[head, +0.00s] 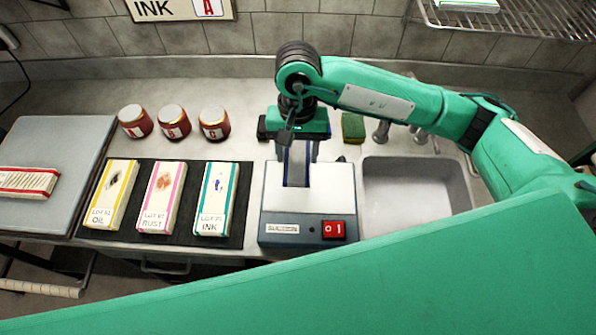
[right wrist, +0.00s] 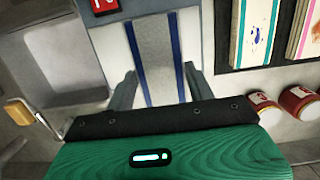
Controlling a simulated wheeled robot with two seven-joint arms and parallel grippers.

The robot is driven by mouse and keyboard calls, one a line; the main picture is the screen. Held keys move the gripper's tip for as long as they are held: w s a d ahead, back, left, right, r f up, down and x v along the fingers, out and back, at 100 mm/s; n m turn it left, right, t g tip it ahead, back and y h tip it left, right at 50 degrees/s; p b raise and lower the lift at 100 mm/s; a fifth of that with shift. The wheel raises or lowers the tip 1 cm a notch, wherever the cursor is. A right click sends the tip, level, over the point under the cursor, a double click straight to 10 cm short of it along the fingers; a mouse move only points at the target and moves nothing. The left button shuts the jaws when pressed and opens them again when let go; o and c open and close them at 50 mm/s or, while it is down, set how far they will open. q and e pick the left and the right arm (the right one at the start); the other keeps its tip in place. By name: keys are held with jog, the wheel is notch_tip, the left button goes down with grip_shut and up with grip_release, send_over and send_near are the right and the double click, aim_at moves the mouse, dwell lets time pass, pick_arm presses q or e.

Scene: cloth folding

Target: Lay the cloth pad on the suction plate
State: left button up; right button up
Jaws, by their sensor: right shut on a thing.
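The suction plate (head: 330,187) is a pale flat top on a grey box with a red switch at the front; its top also shows in the right wrist view (right wrist: 108,52). The cloth pad is a pale strip with blue edge stripes in the right wrist view (right wrist: 156,55), and it shows in part in the head view (head: 297,170). My right gripper (head: 296,180) points down over the plate and is shut on the pad, with a finger along each side (right wrist: 160,85). I cannot tell whether the pad touches the plate. My left gripper is out of view.
Pads marked oil (head: 112,195), rust (head: 162,197) and ink (head: 216,198) lie on a dark mat. Three red jars (head: 173,122) stand behind them. A red-striped pad (head: 28,181) lies on a grey board at left. A sink (head: 415,190) is right of the plate, a sponge (head: 353,127) behind.

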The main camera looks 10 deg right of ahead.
aim_at(297, 169)
notch_tip(297, 169, down, 7)
jog(key=shift+r+p, duration=0.1)
jog(key=shift+p, duration=0.75)
notch_tip(297, 169, down, 4)
jog(key=shift+p, duration=0.7)
jog(key=shift+f+b, duration=0.35)
jog(key=shift+b, duration=0.05)
jog(key=o, duration=1)
jog(key=shift+r, duration=0.1)
